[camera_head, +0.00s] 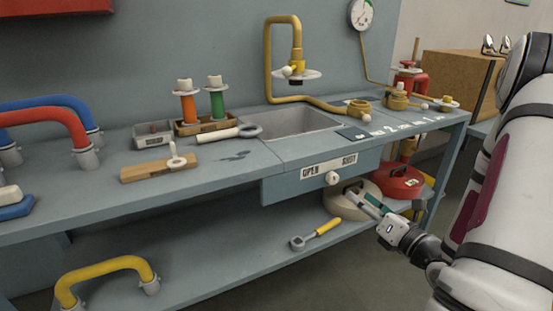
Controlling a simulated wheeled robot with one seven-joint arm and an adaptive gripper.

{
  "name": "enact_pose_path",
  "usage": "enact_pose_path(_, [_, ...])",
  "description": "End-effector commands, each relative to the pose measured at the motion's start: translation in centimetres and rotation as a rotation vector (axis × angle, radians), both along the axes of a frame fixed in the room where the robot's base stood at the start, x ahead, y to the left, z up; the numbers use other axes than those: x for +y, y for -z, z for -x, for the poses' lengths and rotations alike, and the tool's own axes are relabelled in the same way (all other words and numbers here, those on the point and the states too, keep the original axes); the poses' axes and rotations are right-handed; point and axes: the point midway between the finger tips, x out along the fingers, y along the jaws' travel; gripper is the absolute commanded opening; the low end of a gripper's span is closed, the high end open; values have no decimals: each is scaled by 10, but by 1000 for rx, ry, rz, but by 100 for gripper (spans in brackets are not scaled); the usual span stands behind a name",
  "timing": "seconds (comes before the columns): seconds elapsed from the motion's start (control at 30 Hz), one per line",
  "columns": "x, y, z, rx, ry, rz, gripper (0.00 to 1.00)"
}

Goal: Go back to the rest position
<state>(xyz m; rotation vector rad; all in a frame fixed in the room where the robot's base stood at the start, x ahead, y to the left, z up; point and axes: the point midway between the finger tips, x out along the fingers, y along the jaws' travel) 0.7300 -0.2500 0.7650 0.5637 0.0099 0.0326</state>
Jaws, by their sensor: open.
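My gripper (374,203) reaches in from the right, low in front of the workbench. It is open, and its fingertips are near the white knob (333,178) below the drawer front (318,172) labelled OPEN and SHUT. I cannot tell whether a fingertip touches the knob. Nothing shows between the fingers. A cream round canister (346,203) on the lower shelf lies behind the fingers and is partly hidden by them. My white arm fills the right side of the view.
The grey workbench (250,165) holds a sink (290,122), a yellow pipe (268,60), orange and green cylinders (217,104) and a wooden block (158,167). A yellow-handled wrench (316,234) and a yellow hose (105,268) lie on the lower shelf. A red canister (398,184) stands behind my gripper.

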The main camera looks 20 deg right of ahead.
Motion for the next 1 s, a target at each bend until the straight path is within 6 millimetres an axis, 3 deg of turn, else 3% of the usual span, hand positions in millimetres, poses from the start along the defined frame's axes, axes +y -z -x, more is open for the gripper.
enact_pose_path(0.17, [6, -4, -3, -5, -23, 14, 50])
enact_pose_path(0.27, [29, -21, -11, -24, -114, 66, 50])
enact_pose_path(0.37, [76, -49, -19, -58, -287, 171, 50])
enact_pose_path(0.4, [101, -62, -20, -76, -377, 225, 50])
enact_pose_path(0.53, [182, -95, -7, -142, -678, 420, 50])
enact_pose_path(0.7, [269, -118, 38, -236, -1055, 689, 50])
enact_pose_path(0.8, [306, -123, 75, -296, -1268, 857, 50])
enact_pose_path(0.9, [330, -122, 114, -360, -1471, 1034, 50])
enact_pose_path(1.0, [342, -119, 153, -429, -1664, 1217, 50])
